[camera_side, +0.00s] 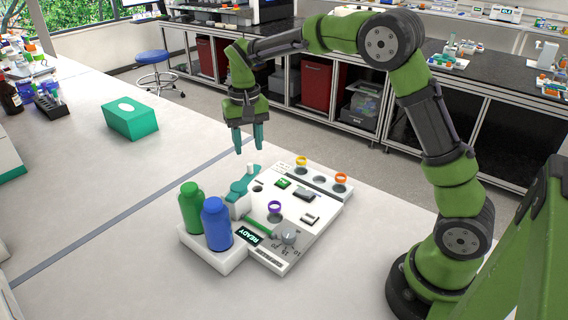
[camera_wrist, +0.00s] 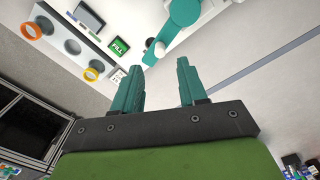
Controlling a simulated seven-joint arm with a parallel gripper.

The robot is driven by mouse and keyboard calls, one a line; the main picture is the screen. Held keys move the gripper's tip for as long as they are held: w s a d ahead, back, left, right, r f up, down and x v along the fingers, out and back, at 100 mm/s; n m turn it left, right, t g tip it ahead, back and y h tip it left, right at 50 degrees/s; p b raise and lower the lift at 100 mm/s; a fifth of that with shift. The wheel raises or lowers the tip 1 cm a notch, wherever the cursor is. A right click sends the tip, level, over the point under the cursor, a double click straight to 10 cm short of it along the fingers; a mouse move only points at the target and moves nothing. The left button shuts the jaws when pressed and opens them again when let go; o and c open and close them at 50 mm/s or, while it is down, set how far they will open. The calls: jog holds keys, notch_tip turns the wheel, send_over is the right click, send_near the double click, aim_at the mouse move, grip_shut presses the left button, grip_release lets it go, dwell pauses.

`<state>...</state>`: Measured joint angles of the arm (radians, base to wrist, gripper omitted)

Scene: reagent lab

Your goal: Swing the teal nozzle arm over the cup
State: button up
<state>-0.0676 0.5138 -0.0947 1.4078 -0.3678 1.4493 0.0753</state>
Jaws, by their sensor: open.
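The teal nozzle arm (camera_side: 241,186) is on the left edge of the white device (camera_side: 318,215), beside the blue and green bottles. It also shows at the top of the wrist view (camera_wrist: 184,13), with a white rounded tip near my fingers. A purple-rimmed cup (camera_side: 274,206) sits on the device, right of the nozzle arm; two more rimmed cups, yellow (camera_side: 301,161) and orange (camera_side: 341,178), sit in the back row. I cannot tell which cup is meant. My gripper (camera_side: 249,148) is open and empty, pointing down above and behind the nozzle arm, apart from it.
A blue bottle (camera_side: 217,224) and a green bottle (camera_side: 190,208) stand at the device's left. The panel carries a green FILL button (camera_wrist: 119,47), a READY display (camera_side: 250,236) and a grey knob (camera_side: 289,233). A green tissue box (camera_side: 131,119) stands far left; the bench between is clear.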

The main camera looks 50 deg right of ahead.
aim_at(250, 163)
notch_tip(250, 163, down, 6)
jog(key=shift+f, duration=0.1)
jog(key=shift+c, duration=0.2)
grip_shut()
dwell(0.3)
